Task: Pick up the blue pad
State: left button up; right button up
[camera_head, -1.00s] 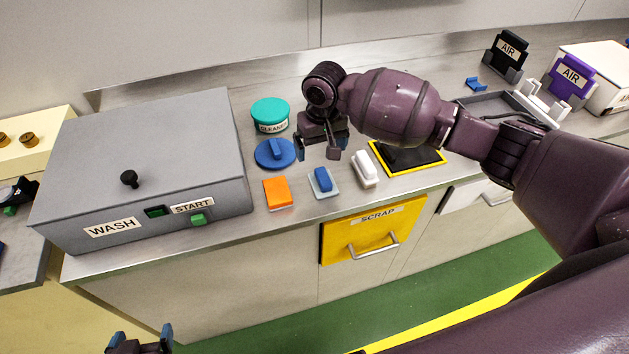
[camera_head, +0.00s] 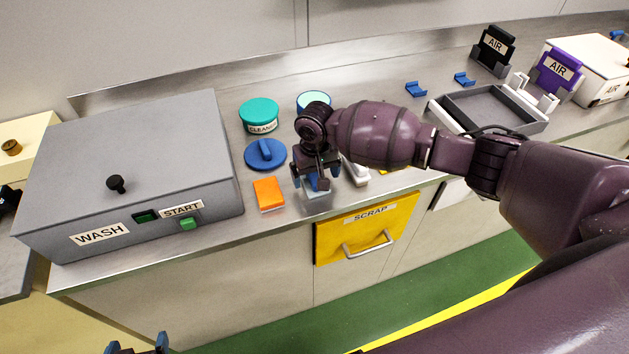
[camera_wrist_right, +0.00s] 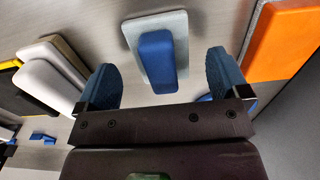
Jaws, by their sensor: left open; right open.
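The blue pad, a pale grey-blue plate with a blue grip block on top, lies on the steel counter; in the head view its plate (camera_head: 316,203) is mostly hidden by my right gripper (camera_head: 315,176). The pad shows clearly in the right wrist view (camera_wrist_right: 155,50). My right gripper is open and points down over it, with the blue block between the two blue fingertips and visible gaps on both sides. Whether the fingers have reached the block's height is hard to tell. My left gripper (camera_head: 137,346) is open and empty at the bottom edge, away from the counter.
An orange pad (camera_head: 269,194) lies close to the left of the blue pad, and a white-handled pad (camera_head: 355,172) close to the right. A blue round lid (camera_head: 265,154) and a teal cleaner tub (camera_head: 259,115) stand behind. The grey wash box (camera_head: 130,170) is at left.

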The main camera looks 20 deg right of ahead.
aim_at(315, 176)
jog(key=shift+f, duration=0.7)
jog(key=shift+c, duration=0.2)
jog(key=c, duration=1)
jog(key=shift+r, duration=0.1)
jog(key=shift+r, duration=0.2)
notch_tip(315, 176, up, 20)
jog(key=shift+f+p, duration=0.25)
jog(key=shift+p, duration=0.85)
